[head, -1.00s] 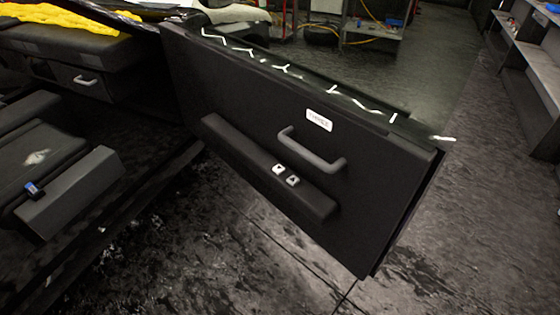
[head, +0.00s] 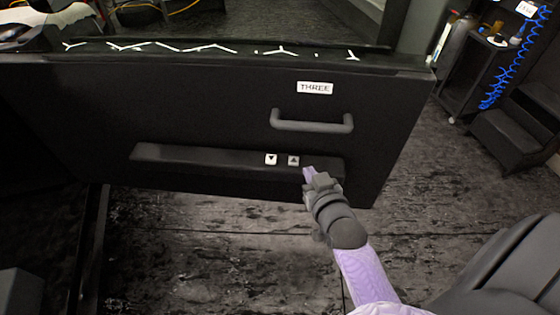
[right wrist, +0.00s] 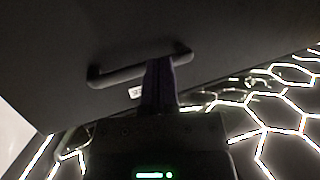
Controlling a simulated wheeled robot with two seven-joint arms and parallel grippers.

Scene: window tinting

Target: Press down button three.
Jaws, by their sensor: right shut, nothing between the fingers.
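The black door panel (head: 200,100) carries a white label reading THREE (head: 315,87). A grey pull handle (head: 312,125) sits below the label. Contact cannot be told. The right wrist view shows the shut fingers (right wrist: 160,85) in front of the handle (right wrist: 125,70); no button can be made out there. My left gripper is out of view.
A window pane edge with white marks (head: 190,48) runs along the door's top. A dark cart (head: 470,75) and a blue coiled hose (head: 505,70) stand at the upper right, beside dark steps (head: 510,130). Wet dark floor (head: 220,245) is open below the door.

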